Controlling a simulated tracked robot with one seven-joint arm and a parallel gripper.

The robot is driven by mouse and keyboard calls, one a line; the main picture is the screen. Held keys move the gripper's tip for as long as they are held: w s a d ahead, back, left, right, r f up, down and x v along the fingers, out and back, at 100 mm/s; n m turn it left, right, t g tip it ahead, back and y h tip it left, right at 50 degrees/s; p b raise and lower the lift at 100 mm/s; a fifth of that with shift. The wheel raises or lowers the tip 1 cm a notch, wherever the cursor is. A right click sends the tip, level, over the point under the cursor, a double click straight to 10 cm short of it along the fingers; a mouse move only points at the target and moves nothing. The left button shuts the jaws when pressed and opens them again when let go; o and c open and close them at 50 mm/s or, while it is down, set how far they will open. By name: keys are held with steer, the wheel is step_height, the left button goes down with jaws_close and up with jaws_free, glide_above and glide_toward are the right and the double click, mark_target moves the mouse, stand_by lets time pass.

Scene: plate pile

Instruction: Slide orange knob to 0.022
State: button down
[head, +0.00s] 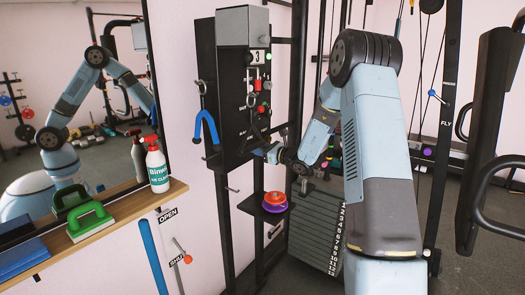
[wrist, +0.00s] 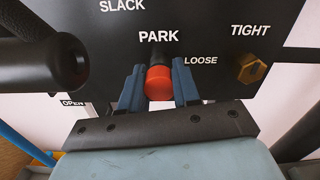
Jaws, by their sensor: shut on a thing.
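The orange knob (wrist: 158,84), red-orange with a round face, sits on a black stem at the dark panel (wrist: 205,45), just below the word PARK. My gripper (wrist: 159,76) is shut on it, with one blue finger on each side. In the head view my gripper (head: 272,153) is at the lower part of the dark wall-mounted box (head: 232,140). The knob cannot be made out there. Most of its stem and its track are hidden in the wrist view.
Right of the knob is a brass hex knob (wrist: 252,69) between LOOSE and TIGHT. A black cylinder (wrist: 45,62) juts out at left. In the head view, a blue hook (head: 206,128) hangs left of my gripper, and a small shelf with coloured discs (head: 275,203) is below.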

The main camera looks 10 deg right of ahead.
steer(key=c, duration=0.8)
jaws_free()
steer(key=shift+w, duration=0.1)
steer(key=v, duration=1.3)
steer(key=shift+s+d, duration=0.15)
steer(key=shift+s, duration=0.1)
